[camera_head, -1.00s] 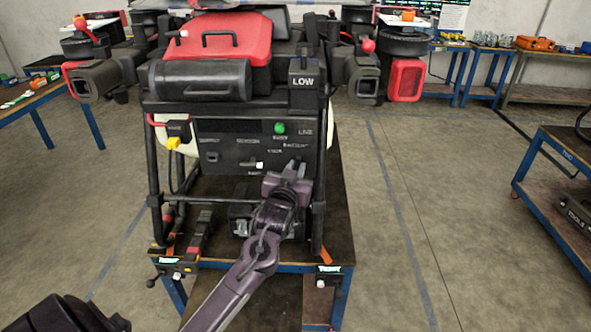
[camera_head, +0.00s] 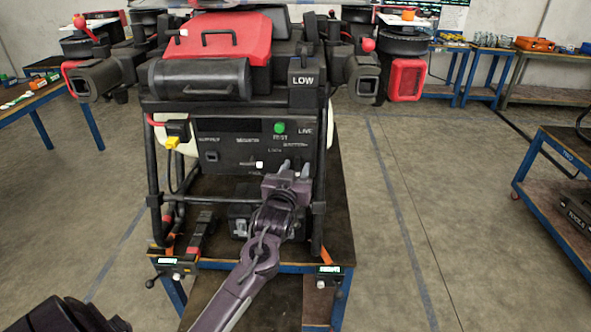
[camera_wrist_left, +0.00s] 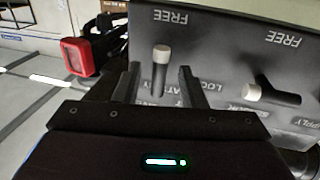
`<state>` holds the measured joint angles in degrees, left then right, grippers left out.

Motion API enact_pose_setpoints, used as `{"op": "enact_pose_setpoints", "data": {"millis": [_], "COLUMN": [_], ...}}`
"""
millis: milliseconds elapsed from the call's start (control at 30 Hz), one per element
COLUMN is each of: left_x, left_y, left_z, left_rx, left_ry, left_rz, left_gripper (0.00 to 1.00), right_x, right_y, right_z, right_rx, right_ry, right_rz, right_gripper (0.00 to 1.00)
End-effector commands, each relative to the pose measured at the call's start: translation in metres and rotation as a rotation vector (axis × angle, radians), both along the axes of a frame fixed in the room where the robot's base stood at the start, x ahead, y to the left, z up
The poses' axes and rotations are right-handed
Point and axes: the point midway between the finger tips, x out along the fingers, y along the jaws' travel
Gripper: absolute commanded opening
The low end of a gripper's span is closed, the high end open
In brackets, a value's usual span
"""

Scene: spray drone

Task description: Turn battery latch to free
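The drone's dark panel (camera_head: 228,152) faces me, with a green button and white lettering. In the left wrist view a black latch lever (camera_wrist_left: 161,72) with a white tip stands between the fingers of my left gripper (camera_wrist_left: 158,82). Its tip points up the picture, toward a FREE label. I see gaps between the lever and both fingers. A second white-tipped lever (camera_wrist_left: 270,94) lies nearly sideways to the right. In the head view my left gripper (camera_head: 288,172) is at the panel's lower right and covers the latch there; another white tip (camera_head: 259,165) shows beside it. My right gripper is out of view.
The drone stands on a blue-legged table (camera_head: 334,225). Black frame posts (camera_head: 320,170) flank the panel, one close right of my gripper. A red-fronted part (camera_head: 406,80) sticks out right.

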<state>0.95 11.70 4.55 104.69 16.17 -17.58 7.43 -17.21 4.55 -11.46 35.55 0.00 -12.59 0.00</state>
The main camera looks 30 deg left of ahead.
Motion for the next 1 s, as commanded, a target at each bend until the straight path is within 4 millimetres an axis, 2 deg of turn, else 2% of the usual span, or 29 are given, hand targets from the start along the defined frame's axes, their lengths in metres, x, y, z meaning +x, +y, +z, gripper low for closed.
{"op": "enact_pose_setpoints", "data": {"millis": [300,500,1000], "left_x": [-0.047,-0.067,-0.070], "left_y": [-0.018,-0.025,-0.026], "left_z": [-0.005,-0.004,-0.002], "left_rx": [-0.003,-0.001,-0.001], "left_ry": [0.001,0.001,0.001], "left_rz": [-0.001,0.000,0.000], "left_gripper": [0.37,0.37,0.37], "right_x": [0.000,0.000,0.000], "right_y": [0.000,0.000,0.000], "right_z": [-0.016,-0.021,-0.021], "right_rx": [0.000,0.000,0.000], "right_ry": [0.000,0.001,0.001], "right_rz": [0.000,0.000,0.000], "right_gripper": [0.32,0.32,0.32]}}
